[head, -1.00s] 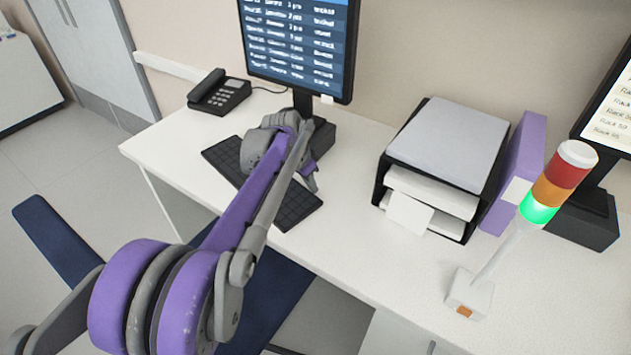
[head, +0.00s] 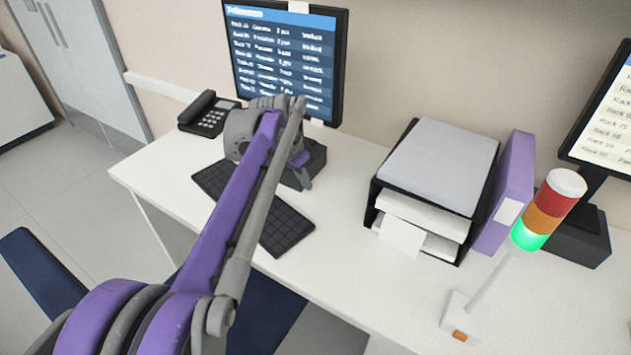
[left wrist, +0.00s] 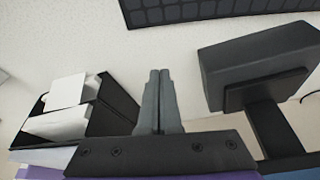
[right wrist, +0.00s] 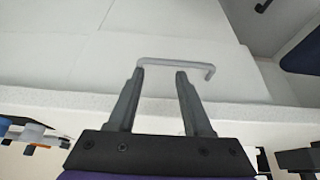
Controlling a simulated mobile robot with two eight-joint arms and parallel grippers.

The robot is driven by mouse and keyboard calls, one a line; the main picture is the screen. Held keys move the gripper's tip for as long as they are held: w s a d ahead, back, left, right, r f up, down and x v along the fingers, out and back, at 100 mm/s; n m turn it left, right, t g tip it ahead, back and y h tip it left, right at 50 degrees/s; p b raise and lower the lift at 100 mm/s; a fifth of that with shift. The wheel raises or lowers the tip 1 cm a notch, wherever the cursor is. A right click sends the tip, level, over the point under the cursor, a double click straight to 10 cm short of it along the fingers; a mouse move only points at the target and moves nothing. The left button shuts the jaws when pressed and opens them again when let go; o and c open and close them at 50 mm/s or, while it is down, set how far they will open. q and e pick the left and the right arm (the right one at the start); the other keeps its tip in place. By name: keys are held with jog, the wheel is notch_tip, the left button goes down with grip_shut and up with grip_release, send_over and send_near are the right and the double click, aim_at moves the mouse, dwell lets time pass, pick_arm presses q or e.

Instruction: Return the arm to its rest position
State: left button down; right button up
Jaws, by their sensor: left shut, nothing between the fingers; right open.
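My left arm reaches from the lower left over the desk in the head view. Its gripper (head: 303,178) hangs above the desk near the keyboard's right end and in front of the monitor base. In the left wrist view the fingers (left wrist: 160,75) are shut together with nothing between them. My right gripper shows only in the right wrist view (right wrist: 160,74). Its fingers are apart and empty. A grey bar handle (right wrist: 178,62) on a white cabinet front shows just beyond the fingertips; I cannot tell whether they touch it.
On the white desk (head: 350,270) are a keyboard (head: 280,228), phone (head: 208,115), monitor (head: 285,55), paper tray (head: 430,170), purple binder (head: 507,190) and signal tower with green lit (head: 530,235). A second monitor (head: 605,120) stands at right. Bare desk lies in front of the tray.

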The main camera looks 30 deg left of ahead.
pick_arm(q)
jog(key=shift+s+r, duration=0.1)
jog(key=shift+r, duration=0.15)
jog(key=s+d+f+n+p, duration=0.1)
jog(key=s+d+f, duration=0.2)
jog(key=s+d, duration=0.2)
jog(key=s+d+f+n+t+p, duration=0.1)
jog(key=s+d+f, duration=0.3)
jog(key=s, duration=0.6)
jog(key=s+d+f+n+y+p, duration=0.1)
jog(key=s+d+f, duration=0.2)
jog(key=s+d, duration=0.4)
jog(key=shift+s+d+f+t+p, duration=0.35)
jog(key=shift+s+f+t, duration=0.05)
jog(key=shift+s, duration=0.05)
